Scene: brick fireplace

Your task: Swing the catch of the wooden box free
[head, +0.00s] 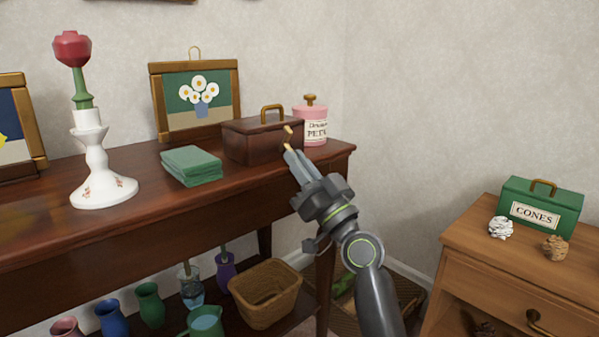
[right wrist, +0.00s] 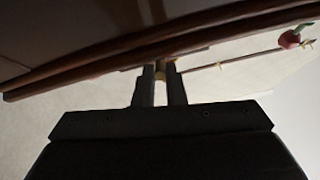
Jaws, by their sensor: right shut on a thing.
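The wooden box (head: 248,146) is dark brown and stands on the dark wooden table, its lid down, with a brass handle (head: 272,109) on top. My right gripper (head: 289,152) is at the box's right front side. Its fingers are shut on a small brass piece, which looks like the catch (head: 288,130). The right wrist view shows the two fingers (right wrist: 160,80) close together with a small yellowish piece (right wrist: 160,68) between their tips. The fingers hide part of the box's front corner. My left gripper is not in view.
A pink jar (head: 311,125) stands just right of the box. Folded green cloths (head: 191,165) lie to its left, and a framed flower picture (head: 198,95) leans behind. A white candlestick (head: 98,175) stands farther left. A basket (head: 265,295) sits below.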

